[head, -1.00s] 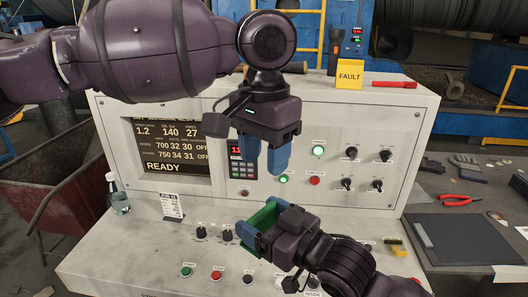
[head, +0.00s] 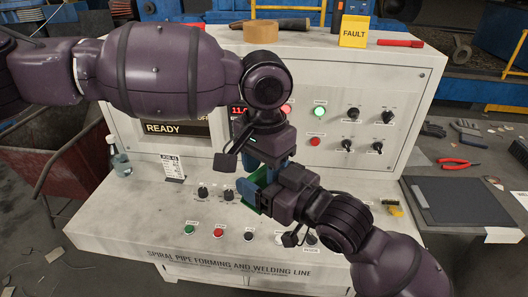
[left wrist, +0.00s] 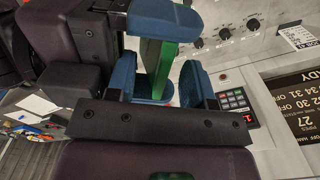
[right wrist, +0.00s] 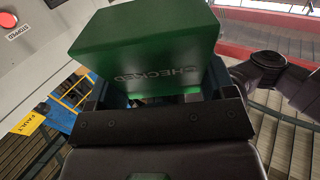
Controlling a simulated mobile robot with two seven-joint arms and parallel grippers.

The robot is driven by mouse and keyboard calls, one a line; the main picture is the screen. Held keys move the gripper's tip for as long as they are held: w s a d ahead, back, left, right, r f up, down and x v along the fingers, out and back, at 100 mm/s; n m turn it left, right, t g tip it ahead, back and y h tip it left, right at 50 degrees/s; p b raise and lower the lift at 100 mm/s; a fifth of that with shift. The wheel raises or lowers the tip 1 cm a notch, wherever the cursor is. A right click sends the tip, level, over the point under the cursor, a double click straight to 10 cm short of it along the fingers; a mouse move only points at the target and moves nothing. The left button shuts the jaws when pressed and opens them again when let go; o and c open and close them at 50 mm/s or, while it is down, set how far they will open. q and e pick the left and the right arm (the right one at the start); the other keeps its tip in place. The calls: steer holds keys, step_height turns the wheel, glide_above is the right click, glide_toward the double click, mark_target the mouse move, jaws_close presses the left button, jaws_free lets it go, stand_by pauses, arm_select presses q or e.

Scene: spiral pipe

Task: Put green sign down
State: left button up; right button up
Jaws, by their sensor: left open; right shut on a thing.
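The green sign (right wrist: 145,48) is a green block with the word CHECKED on its face, seen upside down in the right wrist view. My right gripper (head: 246,192) is shut on it and holds it over the console's sloped front; in the head view only slivers of the sign (head: 257,178) show between the grippers. My left gripper (head: 264,163) is open and points down at the sign. In the left wrist view the sign (left wrist: 158,65) stands between the spread blue fingers of my left gripper (left wrist: 160,85). I cannot tell whether they touch it.
The console carries knobs and buttons, including a red button (head: 218,233) and a green button (head: 190,230). A bottle (head: 119,158) and a small card (head: 172,167) stand at its left. A yellow FAULT sign (head: 354,31) and a tape roll (head: 261,33) sit on top.

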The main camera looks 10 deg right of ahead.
arm_select(q)
steer(key=shift+f, duration=0.25)
jaws_close()
arm_select(e)
steer(key=o, duration=0.9)
